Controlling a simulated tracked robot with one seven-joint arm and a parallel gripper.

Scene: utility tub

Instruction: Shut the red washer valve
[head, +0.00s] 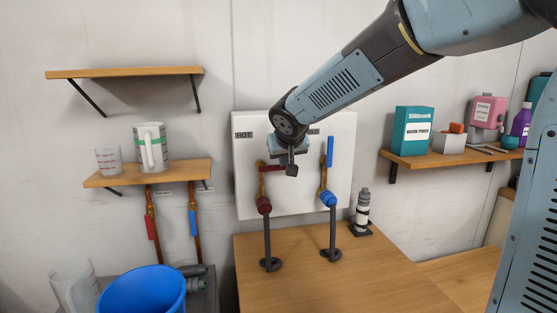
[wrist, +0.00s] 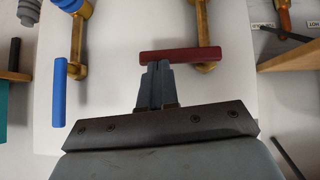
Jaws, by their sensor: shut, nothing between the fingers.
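The red washer valve has a flat red handle (head: 272,168) set crosswise on a brass body in the head view, under the HOT label. The red handle (wrist: 180,56) also lies nearly level in the wrist view, with its brass pivot behind its right part. My gripper (head: 292,171) is at the handle's free right end in the head view. In the wrist view my gripper (wrist: 156,66) is shut and empty, its fingertips at the handle's lower edge near the left end. I cannot tell whether they touch it.
The blue handle (head: 330,152) stands upright on the valve to the right. Grey hoses run from both valves to the wooden counter (head: 330,285). Shelves flank the white panel (head: 245,190); a blue bucket (head: 142,292) is at lower left.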

